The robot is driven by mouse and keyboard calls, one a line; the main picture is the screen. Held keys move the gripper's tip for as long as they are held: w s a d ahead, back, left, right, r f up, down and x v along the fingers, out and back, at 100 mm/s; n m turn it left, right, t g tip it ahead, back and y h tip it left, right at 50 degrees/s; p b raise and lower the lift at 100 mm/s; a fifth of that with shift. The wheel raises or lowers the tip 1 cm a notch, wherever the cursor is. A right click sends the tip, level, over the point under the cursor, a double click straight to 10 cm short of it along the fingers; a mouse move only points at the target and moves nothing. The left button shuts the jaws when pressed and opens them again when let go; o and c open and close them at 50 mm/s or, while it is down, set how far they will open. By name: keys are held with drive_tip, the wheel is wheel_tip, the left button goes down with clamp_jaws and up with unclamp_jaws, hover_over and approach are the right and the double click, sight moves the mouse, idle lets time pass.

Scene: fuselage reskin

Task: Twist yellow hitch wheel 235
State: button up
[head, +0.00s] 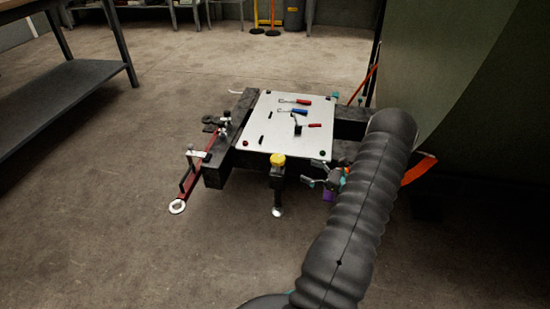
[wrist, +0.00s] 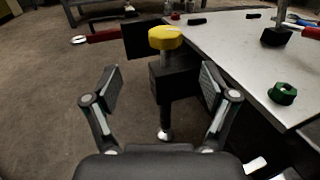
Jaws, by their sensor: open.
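The yellow hitch wheel (head: 278,160) sits on top of a dark upright post at the front edge of the low cart. In the wrist view the yellow wheel (wrist: 165,38) is ahead of my gripper, near the top centre, on a short stem above a dark block (wrist: 172,78). My gripper (wrist: 155,88) is open and empty, one finger to each side of the post in the picture. It looks apart from the wheel. In the head view my gripper (head: 318,181) is right of the wheel and partly hidden by my arm.
The cart's white top plate (head: 262,140) carries red- and blue-handled tools, with a green knob (wrist: 282,93) near its corner. A red tow bar (head: 188,182) with a ring end sticks out at left. A grey shelf (head: 60,95) stands at upper left. Bare floor lies in front.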

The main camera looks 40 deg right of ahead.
sight(279, 158)
drive_tip(key=shift+h, duration=0.3)
drive_tip(key=x, duration=1.3)
drive_tip(key=shift+w+d, duration=0.2)
drive_tip(key=shift+c, duration=0.2)
drive_tip(key=c, duration=1.1)
